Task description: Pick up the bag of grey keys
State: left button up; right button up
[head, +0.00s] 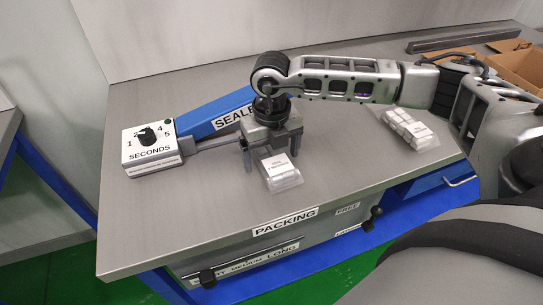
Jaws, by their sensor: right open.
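A clear bag with a white label (281,174) lies on the grey bench top near its front edge. The label's small print is hard to read, and the bag's contents look pale or grey. My right gripper (272,157) points down right at this bag, its fingers apart. The bag shows between and in front of the fingers, and its rear part is hidden by the gripper. I cannot tell whether the fingers touch it. A second clear bag (408,129), holding several pale pieces and bearing a label, lies farther right on the bench. My left gripper is out of view.
A blue SEALER bar (215,112) and a white SECONDS dial box (151,147) stand to the left, close to my gripper. Open cardboard boxes (508,67) and a dark bar (463,39) are at the back right. The bench front between the bags is clear.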

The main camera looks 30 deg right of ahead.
jog(key=shift+f, duration=0.1)
jog(key=shift+c, duration=0.3)
jog(key=c, duration=1.1)
jog(key=shift+c, duration=0.2)
